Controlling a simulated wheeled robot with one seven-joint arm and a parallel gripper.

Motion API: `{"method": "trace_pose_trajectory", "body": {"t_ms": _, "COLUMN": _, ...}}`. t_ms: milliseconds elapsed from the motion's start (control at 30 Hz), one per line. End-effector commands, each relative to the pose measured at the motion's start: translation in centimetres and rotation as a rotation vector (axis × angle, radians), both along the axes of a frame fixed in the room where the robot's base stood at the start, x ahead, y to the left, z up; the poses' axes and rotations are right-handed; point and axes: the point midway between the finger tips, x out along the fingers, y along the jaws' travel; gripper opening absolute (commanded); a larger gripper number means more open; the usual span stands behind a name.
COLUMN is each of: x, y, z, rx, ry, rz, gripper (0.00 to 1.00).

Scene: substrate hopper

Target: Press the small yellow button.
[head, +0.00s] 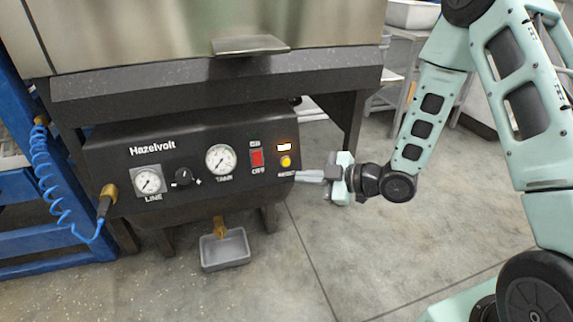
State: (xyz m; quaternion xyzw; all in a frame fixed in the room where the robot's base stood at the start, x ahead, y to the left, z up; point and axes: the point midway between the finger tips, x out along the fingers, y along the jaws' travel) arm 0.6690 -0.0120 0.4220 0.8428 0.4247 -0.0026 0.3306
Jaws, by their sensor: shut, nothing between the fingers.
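The small yellow button (286,161) is on the right end of the black Hazelvolt panel (203,190), below a small lit indicator (284,147). My gripper (298,177) is shut and empty. It reaches in from the right, with its fingertips just right of and slightly below the button in the head view. I cannot tell whether the fingertips touch the panel. The button is fully visible.
A red switch (257,158) sits left of the button. Two gauges (220,158) and a black knob (183,177) are further left. A blue coiled hose (47,178) joins the panel's left end. A grey tray (225,250) is below.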

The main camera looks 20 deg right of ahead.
Motion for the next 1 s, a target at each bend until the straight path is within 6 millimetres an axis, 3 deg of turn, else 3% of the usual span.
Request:
{"method": "trace_pose_trajectory", "body": {"t_ms": 233, "x": 1.0, "y": 0.0, "z": -0.4, "rx": -0.002, "ry": 0.000, "rz": 0.001, "gripper": 0.00}}
{"method": "trace_pose_trajectory", "body": {"t_ms": 700, "x": 6.7, "y": 0.1, "z": -2.3, "rx": 0.000, "ry": 0.001, "rz": 0.001, "gripper": 0.00}}
{"method": "trace_pose_trajectory", "body": {"t_ms": 1000, "x": 8.3, "y": 0.0, "z": -2.8, "rx": -0.001, "ry": 0.001, "rz": 0.002, "gripper": 0.00}}
